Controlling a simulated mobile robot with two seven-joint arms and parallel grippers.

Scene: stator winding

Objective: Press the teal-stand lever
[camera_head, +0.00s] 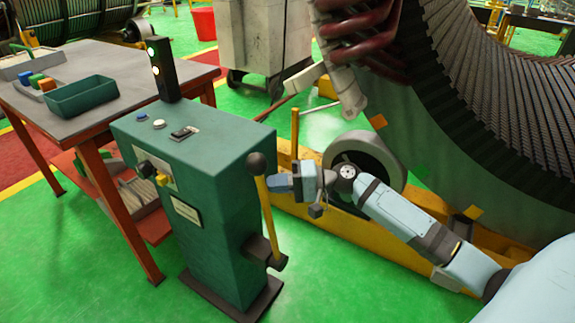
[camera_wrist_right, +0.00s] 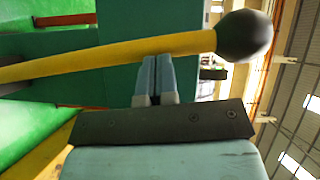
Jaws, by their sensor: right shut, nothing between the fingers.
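The teal stand (camera_head: 205,190) is upright on the green floor in the head view. Its lever (camera_head: 265,208) is a yellow rod with a black ball on top, rising from a dark bracket on the stand's right side. My right gripper (camera_head: 270,183) is shut and empty, with its fingertips at the upper part of the rod, just below the ball. In the right wrist view the shut fingers (camera_wrist_right: 154,80) point at the yellow rod (camera_wrist_right: 110,57), and the black ball (camera_wrist_right: 245,36) is to their right. I cannot tell if they touch the rod. My left gripper is out of view.
A table (camera_head: 120,115) with a green tray (camera_head: 80,97) and small coloured blocks stands at left. The large stator (camera_head: 490,90) and a yellow base frame (camera_head: 350,245) are at right. Buttons and a signal light (camera_head: 160,65) are on the stand's top.

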